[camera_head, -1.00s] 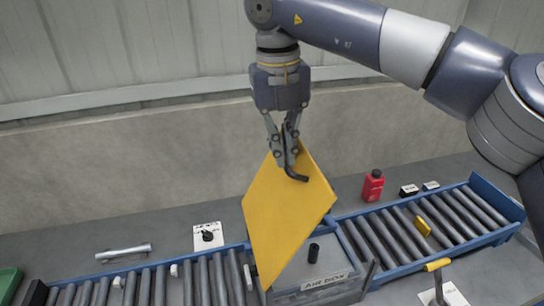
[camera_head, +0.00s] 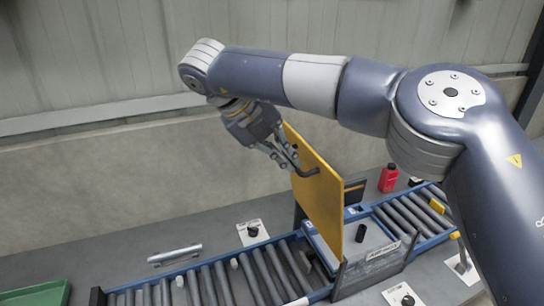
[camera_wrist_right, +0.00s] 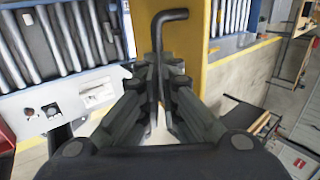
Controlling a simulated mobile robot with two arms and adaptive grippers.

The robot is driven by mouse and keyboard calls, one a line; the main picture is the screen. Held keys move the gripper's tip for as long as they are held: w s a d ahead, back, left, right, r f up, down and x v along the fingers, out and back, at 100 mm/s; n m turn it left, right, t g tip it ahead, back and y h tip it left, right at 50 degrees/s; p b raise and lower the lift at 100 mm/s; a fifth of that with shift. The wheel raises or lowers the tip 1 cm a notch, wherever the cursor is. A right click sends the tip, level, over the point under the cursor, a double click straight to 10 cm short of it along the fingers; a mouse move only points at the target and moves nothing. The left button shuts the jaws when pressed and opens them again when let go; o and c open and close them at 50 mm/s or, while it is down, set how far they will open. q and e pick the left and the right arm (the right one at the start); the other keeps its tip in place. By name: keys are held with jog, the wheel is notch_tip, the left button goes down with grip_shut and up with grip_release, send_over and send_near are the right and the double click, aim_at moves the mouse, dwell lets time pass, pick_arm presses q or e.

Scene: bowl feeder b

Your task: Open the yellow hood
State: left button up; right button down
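The yellow hood (camera_head: 322,195) stands steeply raised above the grey box (camera_head: 375,237) labelled "AIR BOX", seen nearly edge-on in the head view. Its black bent handle (camera_head: 308,173) is on the face toward my right gripper (camera_head: 291,160). In the right wrist view the gripper (camera_wrist_right: 155,95) fingers are close together around the stem of the handle (camera_wrist_right: 166,17), with the yellow hood (camera_wrist_right: 188,45) behind. The gripper looks shut on the handle. The box top is exposed and a black cylinder (camera_head: 361,232) stands on it. My left gripper is not in view.
Blue roller conveyors run left (camera_head: 214,283) and right (camera_head: 408,213) of the box. A red bottle (camera_head: 388,178) stands behind the right conveyor. A metal bar (camera_head: 174,254) and a black knob on a white plate (camera_head: 253,230) lie behind the left conveyor. A green tray (camera_head: 38,294) is at lower left.

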jog(key=shift+d+f, duration=0.4)
jog(key=shift+f, duration=0.4)
jog(key=c, duration=1.8)
grip_release()
jog(key=shift+c, duration=0.2)
jog(key=shift+o, duration=0.8)
jog(key=shift+d, duration=0.15)
notch_tip(320, 180, up, 6)
jog(key=a, duration=0.2)
jog(key=shift+s+a+f, duration=0.15)
jog(key=shift+s, duration=0.05)
jog(key=shift+c, duration=0.2)
